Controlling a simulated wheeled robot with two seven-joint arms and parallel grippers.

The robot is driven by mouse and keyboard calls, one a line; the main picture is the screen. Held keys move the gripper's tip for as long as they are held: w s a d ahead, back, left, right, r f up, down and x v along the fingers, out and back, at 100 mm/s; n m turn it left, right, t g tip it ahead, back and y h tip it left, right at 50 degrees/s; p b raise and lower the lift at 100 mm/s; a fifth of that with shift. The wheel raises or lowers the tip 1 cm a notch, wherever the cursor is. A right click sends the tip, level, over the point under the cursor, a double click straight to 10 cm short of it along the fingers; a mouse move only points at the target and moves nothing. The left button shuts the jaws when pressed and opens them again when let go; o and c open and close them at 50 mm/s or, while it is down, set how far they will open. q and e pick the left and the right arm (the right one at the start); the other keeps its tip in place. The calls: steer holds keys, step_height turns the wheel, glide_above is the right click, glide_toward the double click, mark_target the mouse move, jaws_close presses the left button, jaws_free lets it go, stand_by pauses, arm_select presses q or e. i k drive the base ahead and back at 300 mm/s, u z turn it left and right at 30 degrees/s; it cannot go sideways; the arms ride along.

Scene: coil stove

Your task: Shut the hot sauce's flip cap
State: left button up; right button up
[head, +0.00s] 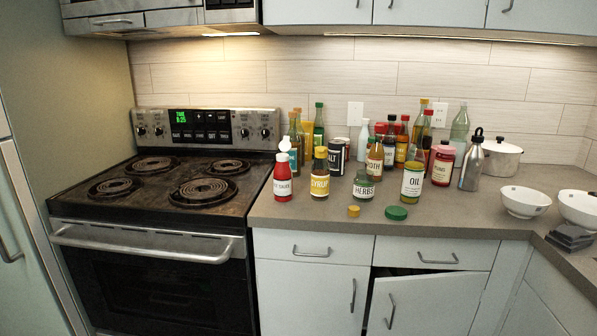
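The hot sauce (283,186) is a red bottle with a white label and a white cap. It stands upright on the counter near its left front edge, just right of the stove. Its white flip cap (285,145) appears raised above the neck, so it looks open, though it is small in this view. Neither of my grippers shows in the head view.
A syrup bottle (320,178) stands close to the right of the hot sauce, with several bottles and jars behind and beyond. A yellow cap (354,211) and a green lid (396,213) lie in front. The coil stove (155,190) is at left.

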mark_target(285, 146)
steer(key=u, duration=0.2)
steer(key=k, duration=0.3)
steer(key=z, duration=0.5)
steer(key=i, duration=1.15)
steer(key=u, duration=0.5)
